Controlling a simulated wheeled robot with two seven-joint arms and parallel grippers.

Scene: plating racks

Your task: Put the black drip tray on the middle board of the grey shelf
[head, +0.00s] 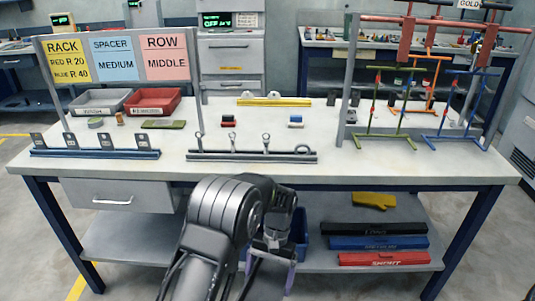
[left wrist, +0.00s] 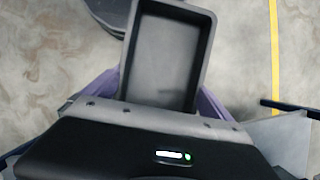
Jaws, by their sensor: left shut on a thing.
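The black drip tray (left wrist: 170,65) shows in the left wrist view as a dark, empty, rectangular tray with raised walls, seen from above. My left gripper (left wrist: 158,100) is shut on it, with the purple fingers at either side of its near end. In the head view my left gripper (head: 269,272) points down in front of the workbench, low in the picture, and my arm hides much of it. The tray is hard to make out there. I cannot identify the grey shelf with a middle board in either view. My right gripper is not in view.
The workbench (head: 400,172) holds racks, hooked bars, a grey bin and a red bin (head: 153,108). Its lower board (head: 330,225) carries a blue bin (head: 300,228), long boxes and a yellow glove (head: 374,200). Bare floor shows around the tray in the wrist view.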

